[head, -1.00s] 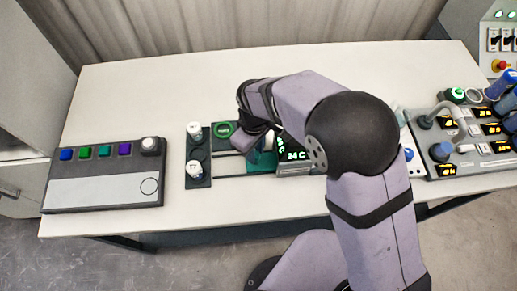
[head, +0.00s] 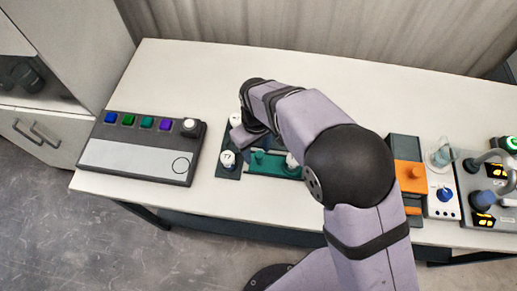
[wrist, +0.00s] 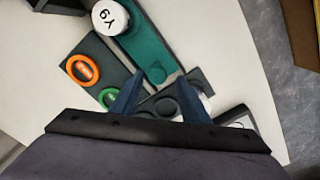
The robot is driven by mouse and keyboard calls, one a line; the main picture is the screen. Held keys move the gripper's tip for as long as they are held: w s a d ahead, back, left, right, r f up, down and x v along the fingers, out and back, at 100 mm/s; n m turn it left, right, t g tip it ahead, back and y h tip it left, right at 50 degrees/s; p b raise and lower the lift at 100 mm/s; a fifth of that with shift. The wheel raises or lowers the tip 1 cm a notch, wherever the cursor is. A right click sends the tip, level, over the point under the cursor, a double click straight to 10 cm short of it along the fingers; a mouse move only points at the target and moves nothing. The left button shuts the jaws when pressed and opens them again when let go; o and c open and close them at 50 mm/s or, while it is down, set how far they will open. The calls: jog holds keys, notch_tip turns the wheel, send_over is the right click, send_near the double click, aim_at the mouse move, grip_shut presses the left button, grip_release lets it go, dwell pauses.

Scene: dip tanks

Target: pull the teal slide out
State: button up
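The teal slide (head: 275,168) lies flat on the table, left of my forearm. It has a small teal knob (head: 258,156) near its left end and a white cap (head: 291,160) near its right end. In the wrist view the slide (wrist: 152,42) runs up from the fingertips, with the knob (wrist: 157,73) just beyond them and the cap (wrist: 110,17), marked with dark letters, at its far part. My gripper (wrist: 156,84) is open, its two blue fingers apart with nothing visibly held. In the head view, my wrist hides the slide's surroundings behind the knob.
A dark plate with white-capped round parts (head: 228,158) stands just left of the slide. In the wrist view a green ring (wrist: 107,97) and an orange ring (wrist: 85,68) sit beside it. A button panel (head: 135,158) is further left; an orange-topped unit (head: 409,176) is right.

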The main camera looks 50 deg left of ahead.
jog(key=shift+w+d, duration=0.1)
jog(key=shift+w, duration=0.05)
jog(key=shift+r+b, duration=1.3)
jog(key=shift+r, duration=2.35)
